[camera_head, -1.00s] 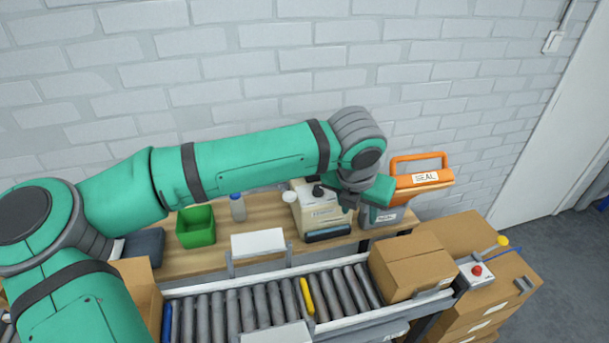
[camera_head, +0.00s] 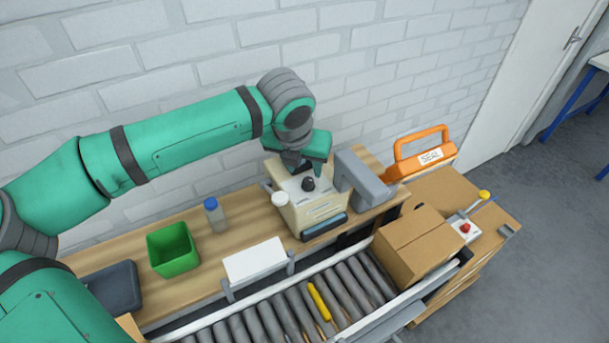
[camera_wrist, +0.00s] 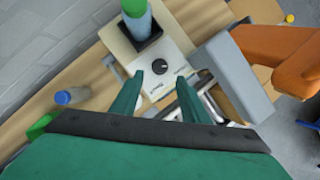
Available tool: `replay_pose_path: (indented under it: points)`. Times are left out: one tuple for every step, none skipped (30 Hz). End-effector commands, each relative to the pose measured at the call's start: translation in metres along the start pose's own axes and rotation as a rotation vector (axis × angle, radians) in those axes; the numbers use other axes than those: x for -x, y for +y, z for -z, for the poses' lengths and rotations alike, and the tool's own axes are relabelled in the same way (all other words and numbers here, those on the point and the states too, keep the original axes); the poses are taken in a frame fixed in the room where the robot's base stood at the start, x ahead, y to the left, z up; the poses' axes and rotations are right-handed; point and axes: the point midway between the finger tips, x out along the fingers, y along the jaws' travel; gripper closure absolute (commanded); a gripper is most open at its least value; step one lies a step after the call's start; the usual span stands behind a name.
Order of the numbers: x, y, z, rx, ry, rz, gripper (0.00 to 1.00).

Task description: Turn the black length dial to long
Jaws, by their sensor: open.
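The black dial (camera_head: 308,184) is a round knob on the sloping top of a cream machine (camera_head: 318,214). It also shows in the wrist view (camera_wrist: 159,67), on a pale panel with small markings too small to read. The dial's setting cannot be told. My gripper (camera_wrist: 160,77) is open, its two green fingers pointing towards the panel on either side of the dial's position, with nothing between them. I cannot tell how far the tips are above the dial. In the head view my gripper is over the machine's back part, just above the dial.
A grey unit (camera_head: 362,183) stands close right of the machine, with an orange SEAL device (camera_head: 428,155) beyond. A white knob (camera_head: 279,199) sticks out at the machine's left. A blue-capped bottle (camera_head: 214,214) and green bin (camera_head: 172,252) stand left. A roller conveyor (camera_head: 296,312) runs in front.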

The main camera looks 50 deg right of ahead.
Motion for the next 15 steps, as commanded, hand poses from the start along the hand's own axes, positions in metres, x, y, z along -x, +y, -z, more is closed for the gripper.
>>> replay_pose_path:
  points:
    - [-0.011, 0.000, 0.001, 0.002, 0.004, 0.003, 0.58]
    - [-0.016, 0.000, 0.001, 0.003, 0.003, 0.002, 0.58]
    - [-0.023, 0.000, 0.001, 0.003, 0.003, 0.002, 0.58]
    - [-0.029, 0.000, 0.001, 0.002, 0.004, 0.002, 0.58]
    - [-0.034, 0.000, 0.001, 0.003, 0.003, 0.002, 0.58]
    - [-0.041, 0.000, 0.001, 0.003, 0.003, 0.003, 0.58]
    - [-0.046, 0.000, 0.001, 0.003, 0.003, 0.002, 0.58]
    - [-0.050, 0.001, 0.001, 0.003, 0.003, 0.001, 0.58]
    - [-0.056, 0.001, 0.001, 0.003, 0.003, 0.001, 0.58]
    - [-0.060, 0.000, 0.001, 0.004, 0.003, 0.002, 0.58]
    - [-0.064, 0.000, 0.000, 0.002, 0.003, 0.002, 0.58]
    - [-0.068, -0.001, 0.000, 0.000, 0.002, 0.002, 0.58]
    - [-0.071, -0.002, -0.001, -0.002, 0.002, 0.003, 0.58]
    - [-0.073, -0.004, -0.001, -0.003, 0.002, 0.003, 0.58]
    - [-0.076, -0.005, -0.002, -0.005, 0.001, 0.004, 0.58]
